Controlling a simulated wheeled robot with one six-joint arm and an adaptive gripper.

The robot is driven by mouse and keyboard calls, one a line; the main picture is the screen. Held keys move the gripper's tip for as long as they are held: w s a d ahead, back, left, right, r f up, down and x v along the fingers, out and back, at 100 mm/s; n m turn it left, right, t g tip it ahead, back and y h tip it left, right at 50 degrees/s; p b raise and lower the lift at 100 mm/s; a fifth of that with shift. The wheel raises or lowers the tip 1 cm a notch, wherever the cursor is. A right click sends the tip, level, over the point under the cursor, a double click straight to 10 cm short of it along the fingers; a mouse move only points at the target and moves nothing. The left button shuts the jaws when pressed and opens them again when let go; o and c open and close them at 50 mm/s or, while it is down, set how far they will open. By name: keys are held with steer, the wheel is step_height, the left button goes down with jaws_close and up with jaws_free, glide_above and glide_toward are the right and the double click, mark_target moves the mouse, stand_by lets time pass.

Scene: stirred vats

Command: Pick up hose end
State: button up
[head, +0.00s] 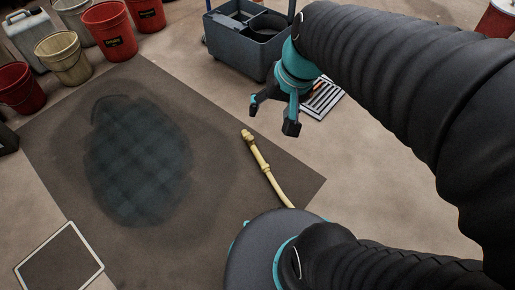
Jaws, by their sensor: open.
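The hose end (249,137) is a cream-yellow fitting at the tip of a cream hose (271,181) on the dark mat (60,130), near its right side. The hose runs down and right until my arm hides the rest. My gripper (272,115), teal with dark fingertips, is open and empty. In the head view it shows just above and to the right of the hose end, apart from it. Its exact height over the floor is hard to tell.
A dark wet patch (140,160) covers the mat's middle. Red buckets (110,30) and cream ones (62,57) stand at the upper left. A grey cart (238,42) and a floor grate (322,97) are behind my gripper. A framed dark panel (60,262) lies lower left.

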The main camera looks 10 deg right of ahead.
steer(key=w+d+f+m+y+b, duration=0.15)
steer(key=w+f+m+y, duration=0.35)
steer(key=w+f, duration=0.65)
steer(key=w+d+f+m+y+b, duration=0.1)
steer(key=w+f+m+y+b, duration=0.2)
steer(key=w+f+m, duration=0.6)
steer(key=w+d+f+m+t+y+b, duration=0.1)
steer(key=w+d+f+m, duration=0.15)
steer(key=f, duration=0.65)
steer(key=w+d+f+m+t, duration=0.1)
steer(key=w+d+f+t, duration=0.15)
steer(key=f, duration=0.55)
steer(key=m+t+h+b, duration=0.1)
steer(key=m+t+b, duration=0.15)
steer(key=m, duration=0.35)
glide_toward(253, 138)
steer(key=x, duration=0.6)
steer(key=shift+a+r, duration=0.1)
steer(key=shift+r, duration=0.05)
steer(key=shift+b+x, duration=0.5)
steer(key=shift+x, duration=2.2)
steer(key=shift+s, duration=0.1)
jaws_close()
